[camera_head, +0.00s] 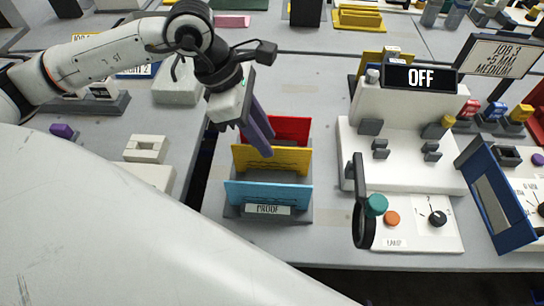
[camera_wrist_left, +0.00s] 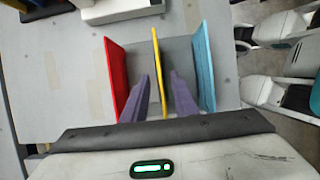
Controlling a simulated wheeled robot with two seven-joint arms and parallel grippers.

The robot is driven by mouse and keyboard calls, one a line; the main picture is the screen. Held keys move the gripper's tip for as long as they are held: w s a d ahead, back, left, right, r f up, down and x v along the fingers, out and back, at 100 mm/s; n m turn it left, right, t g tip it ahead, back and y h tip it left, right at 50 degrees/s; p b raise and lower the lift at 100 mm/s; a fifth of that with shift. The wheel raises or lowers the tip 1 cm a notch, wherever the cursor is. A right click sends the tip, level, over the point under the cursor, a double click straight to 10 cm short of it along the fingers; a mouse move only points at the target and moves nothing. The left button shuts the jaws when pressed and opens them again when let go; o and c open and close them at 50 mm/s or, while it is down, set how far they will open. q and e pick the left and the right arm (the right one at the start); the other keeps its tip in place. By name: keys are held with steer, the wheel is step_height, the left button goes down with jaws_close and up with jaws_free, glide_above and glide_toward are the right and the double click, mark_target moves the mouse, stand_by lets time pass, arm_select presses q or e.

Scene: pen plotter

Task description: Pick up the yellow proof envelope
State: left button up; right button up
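The yellow proof envelope (camera_head: 282,160) stands upright in the middle of a grey rack (camera_head: 300,215) labelled PROOF. A red envelope (camera_head: 292,129) stands behind it and a light blue one (camera_head: 268,194) in front. My left gripper (camera_head: 259,138) is open and points down at the rack, its purple fingers partly covering the yellow and red envelopes. In the left wrist view, the fingers of the left gripper (camera_wrist_left: 161,105) are on either side of the yellow envelope (camera_wrist_left: 158,62), with visible gaps. The red (camera_wrist_left: 116,75) and blue (camera_wrist_left: 203,68) envelopes lie outside the fingers. My right gripper is not in view.
Right of the rack stands a white plotter (camera_head: 400,160) with an OFF display (camera_head: 420,77). A black ring on an arm (camera_head: 362,225) stands near the rack's right side. White blocks (camera_head: 146,149) lie on the left table. Bare table lies between rack and plotter.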

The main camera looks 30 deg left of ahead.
mark_target(271, 161)
arm_select(q)
steer(key=shift+p+x, duration=0.4)
steer(key=shift+x, duration=1.95)
steer(key=shift+s+a+f, duration=0.1)
steer(key=shift+a, duration=0.1)
jaws_close()
